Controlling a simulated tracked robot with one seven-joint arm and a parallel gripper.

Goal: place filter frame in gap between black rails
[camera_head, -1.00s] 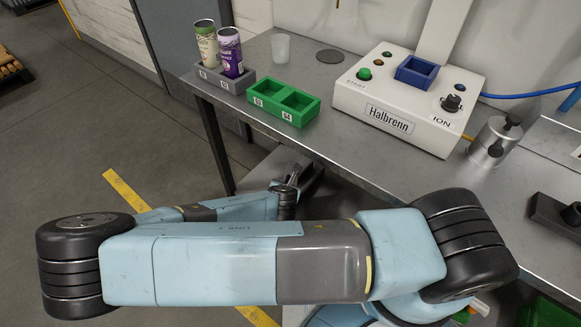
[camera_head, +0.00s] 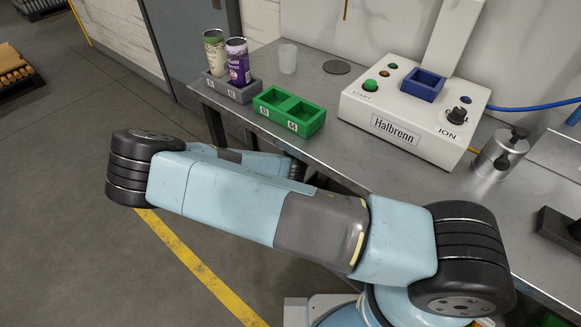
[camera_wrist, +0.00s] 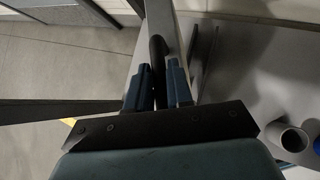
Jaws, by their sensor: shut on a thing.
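My gripper (camera_wrist: 159,64) shows in the wrist view with two blue fingers. They are closed on a dark, rounded bar (camera_wrist: 158,52). The bar looks like the handle of the filter frame, but the frame itself cannot be made out clearly. A pale grey strip lies along the bar beyond the fingertips. In the head view my gripper and what it holds are hidden behind my arm.
The grey table (camera_head: 345,148) carries a green two-pocket holder (camera_head: 290,111), a grey holder with two cans (camera_head: 238,62), a clear cup (camera_head: 287,58), the white Halbrenn machine (camera_head: 410,115) and a metal cylinder (camera_head: 499,155). A dark block (camera_head: 560,228) sits at the right edge.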

